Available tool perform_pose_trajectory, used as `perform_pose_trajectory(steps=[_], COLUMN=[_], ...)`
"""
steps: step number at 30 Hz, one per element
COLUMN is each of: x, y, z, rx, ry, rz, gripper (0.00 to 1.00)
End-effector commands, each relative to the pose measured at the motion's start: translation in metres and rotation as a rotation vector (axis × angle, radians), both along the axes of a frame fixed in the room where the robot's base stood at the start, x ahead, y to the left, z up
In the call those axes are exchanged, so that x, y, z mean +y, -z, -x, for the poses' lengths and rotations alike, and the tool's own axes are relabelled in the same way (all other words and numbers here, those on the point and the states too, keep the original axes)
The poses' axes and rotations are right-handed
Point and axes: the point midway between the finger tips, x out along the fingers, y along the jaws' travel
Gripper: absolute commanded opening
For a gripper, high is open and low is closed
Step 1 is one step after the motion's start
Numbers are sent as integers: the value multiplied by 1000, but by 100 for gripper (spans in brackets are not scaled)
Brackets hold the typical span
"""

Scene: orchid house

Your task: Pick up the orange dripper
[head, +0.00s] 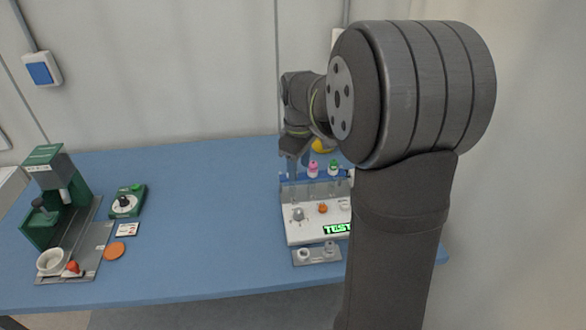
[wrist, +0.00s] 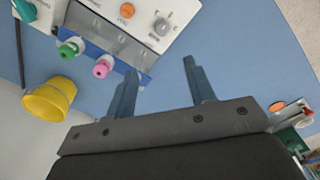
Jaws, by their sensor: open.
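A small orange-red piece (head: 72,267) sits beside a white cup on the grey plate at the left; it is too small to tell whether it is a dripper. A pink-capped bottle (head: 313,169) and a green-capped bottle (head: 333,167) stand in a blue rack behind the white test device. In the wrist view the pink cap (wrist: 103,68) and green cap (wrist: 70,49) lie left of my gripper (wrist: 160,67). My gripper is open and empty, its fingers apart above the blue table. In the head view, my gripper (head: 292,150) is behind the rack's left end.
The white device (head: 300,232) has an orange button (head: 323,209). A flat orange disc (head: 115,250) lies on the table. A yellow bucket (wrist: 48,100) stands near the rack. A green machine (head: 50,170) is at left. The middle of the table (head: 205,200) is clear.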

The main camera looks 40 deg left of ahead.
Motion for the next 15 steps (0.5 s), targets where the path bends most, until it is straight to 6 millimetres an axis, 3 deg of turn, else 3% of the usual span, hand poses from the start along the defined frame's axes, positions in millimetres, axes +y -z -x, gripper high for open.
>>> perform_pose_trajectory(steps=[1,3,10,15], x=[1,1,0,23], y=[-27,-57,-141,-143], z=[-1,-1,0,-20], rx=[-5,-4,-2,11], ry=[0,0,-1,-49], rz=[-6,-4,-2,6], gripper=[50,50,50,50])
